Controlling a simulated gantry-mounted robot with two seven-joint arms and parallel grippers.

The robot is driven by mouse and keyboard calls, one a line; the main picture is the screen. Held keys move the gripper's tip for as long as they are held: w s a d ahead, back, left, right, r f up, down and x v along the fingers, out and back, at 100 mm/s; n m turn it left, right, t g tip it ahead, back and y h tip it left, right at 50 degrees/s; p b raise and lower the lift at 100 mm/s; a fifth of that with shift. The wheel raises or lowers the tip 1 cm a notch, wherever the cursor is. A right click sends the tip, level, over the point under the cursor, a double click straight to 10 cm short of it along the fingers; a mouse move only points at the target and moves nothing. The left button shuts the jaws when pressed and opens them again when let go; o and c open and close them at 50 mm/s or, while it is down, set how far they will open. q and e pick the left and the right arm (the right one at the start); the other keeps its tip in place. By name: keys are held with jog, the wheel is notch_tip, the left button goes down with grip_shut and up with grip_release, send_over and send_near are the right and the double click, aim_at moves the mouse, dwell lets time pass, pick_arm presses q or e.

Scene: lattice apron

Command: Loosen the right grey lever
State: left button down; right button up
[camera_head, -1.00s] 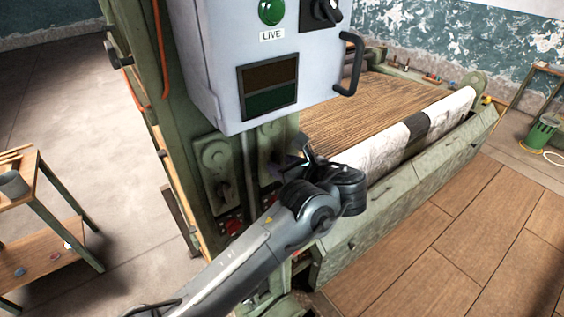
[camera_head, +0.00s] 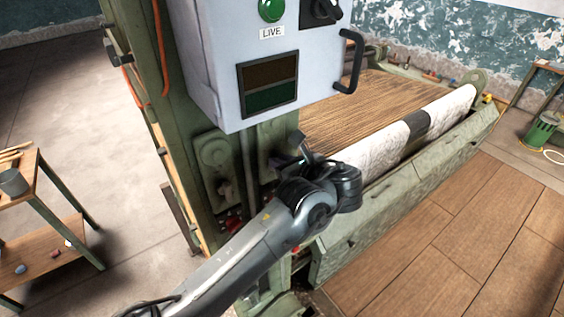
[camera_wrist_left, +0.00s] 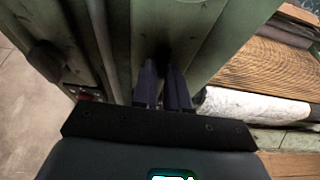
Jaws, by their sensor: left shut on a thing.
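The right grey lever is mostly hidden behind my left gripper (camera_head: 302,148) in the head view; its green mounting plate (camera_head: 275,166) shows in part below the control box. In the left wrist view, the fingers of my left gripper (camera_wrist_left: 164,86) are close together, pointing at the green panel. They are shut on a dark, shadowed piece (camera_wrist_left: 164,57), which appears to be the right lever; its exact angle cannot be told. The left lever (camera_head: 226,190) hangs on its own round-topped plate (camera_head: 213,158), apart from the gripper. My right gripper is not in view.
A pale control box (camera_head: 245,75) with a black handle (camera_head: 351,62) overhangs the levers. A white fabric roll (camera_head: 375,155) lies to the right of my gripper. A wooden cart (camera_head: 45,235) stands at left.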

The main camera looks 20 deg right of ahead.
pick_arm(q)
jog(key=shift+s+a+f+n+t+h+b, duration=0.2)
jog(key=shift+a+n+t+h+b, duration=0.45)
jog(key=shift+n+b, duration=1.5)
jog(key=shift+s+a+f+n+t+h+b, duration=0.2)
jog(key=shift+n+h+b, duration=0.7)
jog(key=shift+b, duration=2.45)
jog(key=shift+w+a+f+n+t+h+b, duration=0.1)
jog(key=shift+a+f+n+t+h+b, duration=0.5)
jog(key=shift+n+b, duration=1.5)
jog(key=shift+d+r+m+h+b, duration=0.15)
jog(key=shift+r+m+h+b, duration=0.1)
jog(key=shift+m+b, duration=0.4)
jog(key=c, duration=1.1)
grip_release()
jog(key=shift+f, duration=0.1)
jog(key=shift+c, duration=0.2)
jog(key=shift+s, duration=0.1)
jog(key=v, duration=1)
jog(key=shift+s, duration=0.4)
